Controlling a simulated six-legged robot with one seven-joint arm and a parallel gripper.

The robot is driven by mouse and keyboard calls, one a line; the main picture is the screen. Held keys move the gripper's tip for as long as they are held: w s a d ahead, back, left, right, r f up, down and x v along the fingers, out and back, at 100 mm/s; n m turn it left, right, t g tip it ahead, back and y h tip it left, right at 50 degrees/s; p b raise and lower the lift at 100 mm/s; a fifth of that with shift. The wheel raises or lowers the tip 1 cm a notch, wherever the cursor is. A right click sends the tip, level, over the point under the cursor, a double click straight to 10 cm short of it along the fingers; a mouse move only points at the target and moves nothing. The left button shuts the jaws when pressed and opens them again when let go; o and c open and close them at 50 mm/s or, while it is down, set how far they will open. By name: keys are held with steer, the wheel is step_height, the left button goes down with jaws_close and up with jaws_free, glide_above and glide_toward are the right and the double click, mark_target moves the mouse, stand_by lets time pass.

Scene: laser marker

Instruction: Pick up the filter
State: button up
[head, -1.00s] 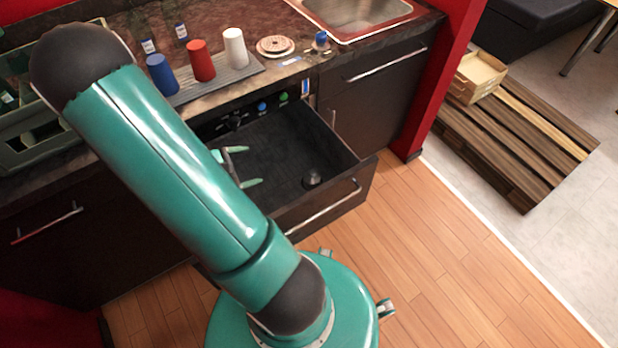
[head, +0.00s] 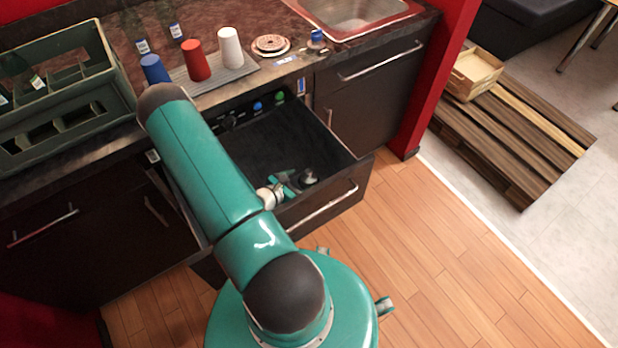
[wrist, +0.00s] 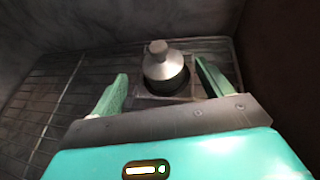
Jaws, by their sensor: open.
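The filter, a metal cylinder with a knob on top (wrist: 163,72), stands upright inside the open drawer (head: 340,205). In the head view it is a small dark and grey thing (head: 308,177) near the drawer's front right. My gripper (wrist: 160,88) is open, its two green fingers apart on the left and right of the filter's near side. No contact with the filter is visible. In the head view my gripper (head: 286,183) is low in the drawer, just left of the filter.
Dark drawer walls stand close around my gripper. The oven-like front panel with knobs (head: 257,106) is behind the drawer. Wooden floor (head: 440,240) is free at the right.

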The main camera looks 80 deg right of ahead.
mark_target(312, 174)
steer(key=x, duration=0.7)
steer(key=shift+s+a, duration=0.1)
steer(key=shift+s, duration=0.05)
steer(key=shift+r, duration=0.1)
steer(key=c, duration=1.1)
